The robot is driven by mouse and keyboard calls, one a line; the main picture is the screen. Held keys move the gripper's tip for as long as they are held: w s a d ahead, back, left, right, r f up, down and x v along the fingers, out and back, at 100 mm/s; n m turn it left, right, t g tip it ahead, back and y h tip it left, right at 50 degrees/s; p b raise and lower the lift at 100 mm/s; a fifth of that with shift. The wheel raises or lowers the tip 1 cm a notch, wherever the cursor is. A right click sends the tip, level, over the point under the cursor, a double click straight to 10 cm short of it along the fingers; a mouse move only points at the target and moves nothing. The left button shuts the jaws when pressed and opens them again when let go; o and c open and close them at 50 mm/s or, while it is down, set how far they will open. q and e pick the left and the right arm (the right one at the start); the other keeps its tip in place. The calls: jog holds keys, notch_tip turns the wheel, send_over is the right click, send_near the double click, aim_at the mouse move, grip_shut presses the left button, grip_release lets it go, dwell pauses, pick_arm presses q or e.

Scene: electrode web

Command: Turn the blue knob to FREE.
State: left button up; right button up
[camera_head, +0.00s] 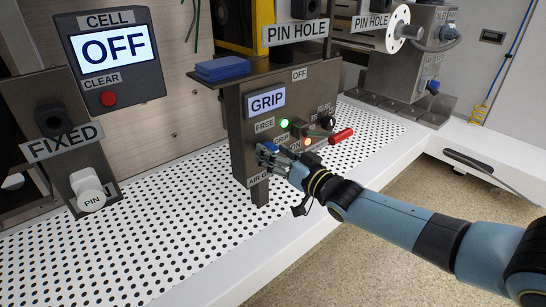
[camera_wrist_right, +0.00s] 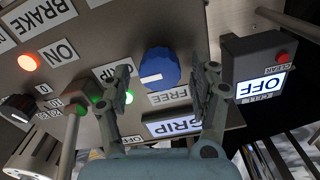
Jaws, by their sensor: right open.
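The blue knob (camera_wrist_right: 160,66) is on the grey panel, in the middle of the right wrist view. Its white mark points left, towards the small GRIP label (camera_wrist_right: 112,74); the FREE label (camera_wrist_right: 168,97) is beside the knob. The panel's display (camera_head: 267,102) reads GRIP. My right gripper (camera_wrist_right: 166,74) is open, with one finger on each side of the knob. I cannot tell whether the fingers touch it. In the head view the right gripper (camera_head: 268,156) is at the panel front and mostly hides the knob (camera_head: 271,147). My left gripper is not in view.
A green lamp (camera_head: 284,123), an orange lamp (camera_head: 307,142) and a red handle (camera_head: 341,135) are beside the knob on the panel. A CELL box (camera_head: 113,85) reading OFF stands at left. The perforated white table (camera_head: 150,255) is clear in front.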

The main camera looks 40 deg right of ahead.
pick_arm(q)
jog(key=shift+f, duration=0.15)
pick_arm(e)
jog(key=shift+w, duration=0.35)
jog(key=c, duration=1.1)
jog(key=shift+c, duration=0.2)
